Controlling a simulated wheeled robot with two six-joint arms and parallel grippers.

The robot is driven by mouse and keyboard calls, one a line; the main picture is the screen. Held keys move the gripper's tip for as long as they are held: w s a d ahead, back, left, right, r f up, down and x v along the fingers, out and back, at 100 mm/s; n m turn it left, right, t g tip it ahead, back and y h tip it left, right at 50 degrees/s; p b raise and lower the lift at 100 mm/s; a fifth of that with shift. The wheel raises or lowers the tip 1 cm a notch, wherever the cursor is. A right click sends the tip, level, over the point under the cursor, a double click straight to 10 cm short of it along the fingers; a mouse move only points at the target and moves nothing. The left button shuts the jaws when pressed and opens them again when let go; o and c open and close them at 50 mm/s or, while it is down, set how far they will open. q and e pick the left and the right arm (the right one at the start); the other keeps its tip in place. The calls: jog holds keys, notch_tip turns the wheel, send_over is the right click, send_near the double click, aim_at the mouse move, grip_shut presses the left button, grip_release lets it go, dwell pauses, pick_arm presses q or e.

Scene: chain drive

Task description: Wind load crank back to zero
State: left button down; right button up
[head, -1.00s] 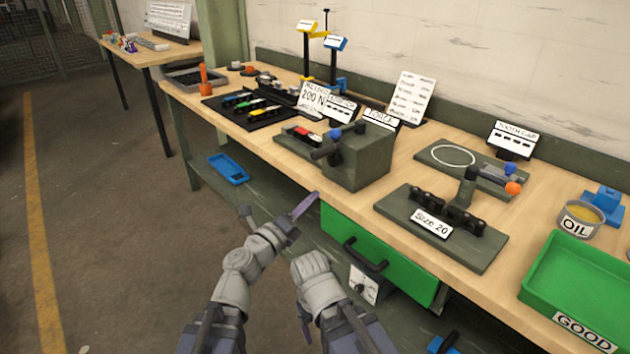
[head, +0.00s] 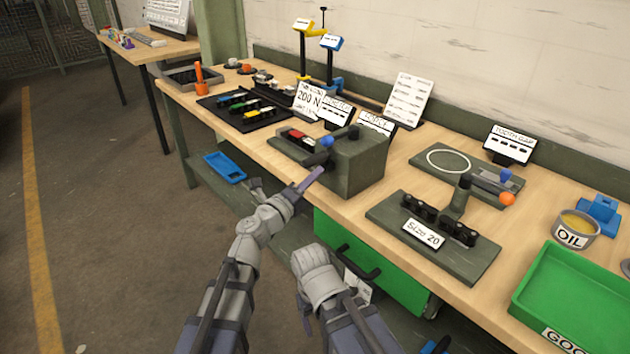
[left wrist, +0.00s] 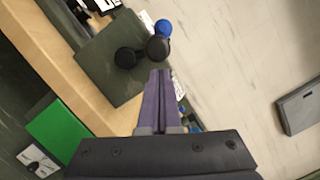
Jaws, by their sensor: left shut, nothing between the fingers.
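The load crank (head: 318,157) is on the front of a dark green block on the bench, a black arm with a blue knob (head: 327,141). In the left wrist view, black round parts (left wrist: 125,57) and the blue knob (left wrist: 163,27) lie just beyond the fingertips. My left gripper (head: 312,178) has its purple fingers shut and empty, just below and in front of the crank; contact cannot be told. Its fingers also show in the left wrist view (left wrist: 158,75).
A 200 N sign (head: 310,99) stands behind the block. A Size 20 fixture (head: 432,235), oil can (head: 574,230) and green tray (head: 528,284) lie to the right. A green drawer (head: 385,272) is under the bench edge. A black tray (head: 215,107) sits left.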

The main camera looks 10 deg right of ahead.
pick_arm(q)
jog(key=shift+w+d+r, duration=0.1)
jog(key=shift+w+r, duration=0.05)
jog(key=shift+w, duration=0.05)
jog(key=shift+w+a+r+p, duration=0.4)
jog(key=shift+w, duration=0.05)
jog(key=shift+s+f, duration=0.1)
